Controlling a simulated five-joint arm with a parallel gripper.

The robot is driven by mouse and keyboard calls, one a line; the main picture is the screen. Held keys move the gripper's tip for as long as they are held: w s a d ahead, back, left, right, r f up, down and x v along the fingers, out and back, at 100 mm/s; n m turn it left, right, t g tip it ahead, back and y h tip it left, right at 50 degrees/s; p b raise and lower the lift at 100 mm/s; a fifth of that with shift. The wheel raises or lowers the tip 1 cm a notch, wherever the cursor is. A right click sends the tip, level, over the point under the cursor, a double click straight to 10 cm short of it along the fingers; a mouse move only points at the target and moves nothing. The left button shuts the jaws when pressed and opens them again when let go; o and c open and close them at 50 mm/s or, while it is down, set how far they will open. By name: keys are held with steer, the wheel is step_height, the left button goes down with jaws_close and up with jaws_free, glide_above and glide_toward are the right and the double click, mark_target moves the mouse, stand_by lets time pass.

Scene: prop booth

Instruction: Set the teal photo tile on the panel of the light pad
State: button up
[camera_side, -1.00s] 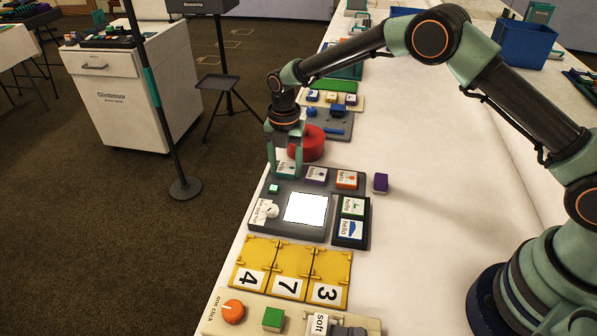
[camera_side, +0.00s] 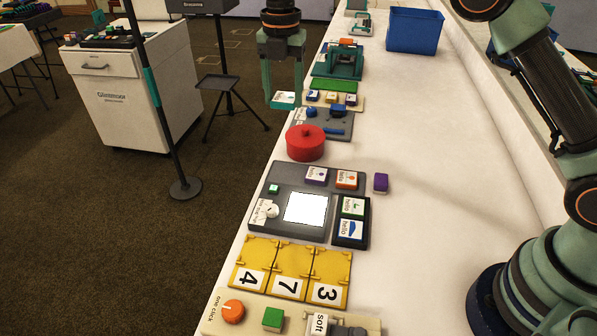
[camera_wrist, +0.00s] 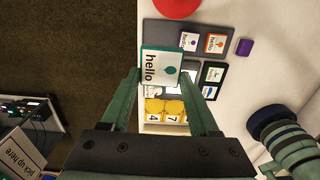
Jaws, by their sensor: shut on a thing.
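My gripper (camera_side: 283,98) is shut on the teal photo tile (camera_side: 284,99) and holds it raised in the air. In the wrist view the tile (camera_wrist: 161,66) shows a white face with "hello" and a teal drop shape, between the two fingers. The light pad (camera_side: 262,213) is a dark grey board on the white table, with a lit white panel (camera_side: 306,208) that is bare. In the wrist view the held tile hides much of the pad and its panel.
Purple (camera_side: 316,176) and orange (camera_side: 346,180) tiles stand on the pad's far edge. Green (camera_side: 353,206) and blue (camera_side: 349,230) tiles sit in a black tray. A purple block (camera_side: 380,183), red lidded pot (camera_side: 306,143) and yellow numbered plates (camera_side: 292,262) are close by.

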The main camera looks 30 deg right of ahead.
steer(key=shift+s+a+r, duration=0.1)
steer(key=s+a+f, duration=0.3)
steer(key=s+f, duration=0.3)
glide_above(305, 212)
step_height(305, 212, down, 6)
steer(key=shift+r, duration=0.15)
steer(key=shift+f, duration=2.7)
steer(key=o, duration=1.4)
steer(key=shift+r, duration=0.1)
